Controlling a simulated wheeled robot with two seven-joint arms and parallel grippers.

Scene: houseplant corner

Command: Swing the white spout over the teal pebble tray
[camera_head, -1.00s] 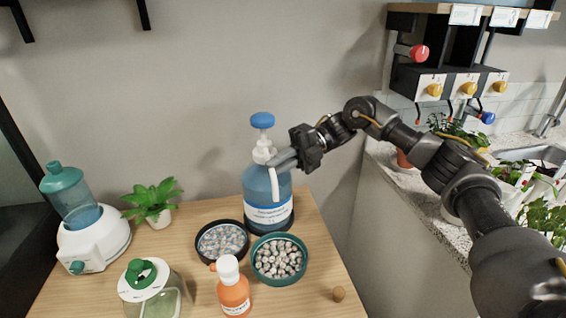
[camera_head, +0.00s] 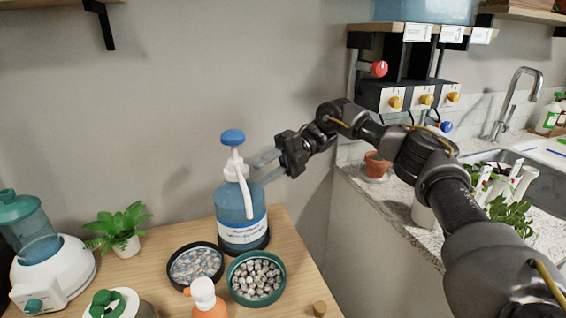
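The white spout (camera_head: 245,190) comes from the pump head of a blue bottle (camera_head: 236,228) with a blue knob on top. It bends down the bottle's front, and its tip points towards the teal pebble tray (camera_head: 232,290). The tray, full of grey-white pebbles, sits on the wooden table in front of the bottle. I cannot tell whether the tip is fully above the tray. My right gripper (camera_head: 261,174) is open, just right of the spout and pump neck, with its fingers pointing left and nothing between them. My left gripper is not in view.
A dark tray (camera_head: 180,281) of pebbles is left of the teal one. An orange bottle (camera_head: 203,293) stands close in front. A plant (camera_head: 119,228), a white-and-teal appliance (camera_head: 50,275) and a small brown cork-like piece (camera_head: 319,308) are also on the table (camera_head: 291,262).

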